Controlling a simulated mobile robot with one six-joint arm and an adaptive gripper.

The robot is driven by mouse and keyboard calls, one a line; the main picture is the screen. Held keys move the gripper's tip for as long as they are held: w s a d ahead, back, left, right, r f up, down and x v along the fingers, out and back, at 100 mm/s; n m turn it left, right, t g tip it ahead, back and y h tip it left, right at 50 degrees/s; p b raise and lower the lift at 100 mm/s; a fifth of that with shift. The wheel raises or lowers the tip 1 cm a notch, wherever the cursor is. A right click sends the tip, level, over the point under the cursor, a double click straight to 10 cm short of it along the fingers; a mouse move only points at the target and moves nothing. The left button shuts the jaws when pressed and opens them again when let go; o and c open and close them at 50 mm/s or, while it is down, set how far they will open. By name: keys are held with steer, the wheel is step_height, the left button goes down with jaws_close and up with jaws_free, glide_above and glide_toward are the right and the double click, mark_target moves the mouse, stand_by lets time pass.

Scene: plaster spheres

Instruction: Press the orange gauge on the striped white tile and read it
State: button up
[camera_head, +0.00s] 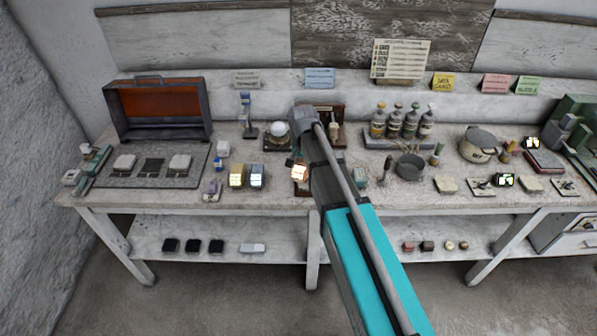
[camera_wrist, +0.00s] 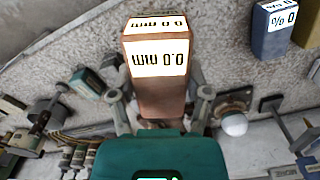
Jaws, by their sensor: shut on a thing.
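The orange gauge (camera_wrist: 157,88) is a copper-coloured block in the wrist view. Its lit display reads 0.0 mm, upside down in that picture. My gripper (camera_wrist: 160,106) is shut on it, one finger on each side. In the head view the gauge (camera_head: 300,172) shows at the end of my arm, near the front middle of the bench; I cannot tell whether it is clear of the top. Pale tiles lie at the left, such as one white tile (camera_head: 180,162), and at the right (camera_head: 446,184). No stripes can be made out, so the striped white tile cannot be picked out.
A yellow gauge (camera_head: 237,176) and a blue gauge (camera_head: 257,177) stand just left of my gripper. A white sphere (camera_head: 278,130) sits behind. Bottles (camera_head: 395,122), a grey bowl (camera_head: 409,166) and a lidded pot (camera_head: 480,144) stand to the right. An open orange-lined case (camera_head: 158,109) is at the left.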

steer(key=w+d+f+m+b, duration=0.1)
steer(key=w+d+f+m, duration=0.1)
steer(key=w+m, duration=0.3)
steer(key=shift+w+d+f+b, duration=0.15)
steer(key=shift+d+b, duration=0.2)
steer(key=shift+b, duration=0.05)
steer(key=shift+f, duration=0.1)
steer(key=shift+f+b, duration=2.9)
steer(key=shift+b, duration=0.1)
steer(key=shift+f+b, duration=0.5)
steer(key=shift+b, duration=0.05)
stand_by(0.9)
steer(key=shift+r, duration=0.2)
step_height(320, 180, up, 7)
steer(key=p, duration=0.7)
steer(key=shift+f, duration=0.15)
stand_by(1.2)
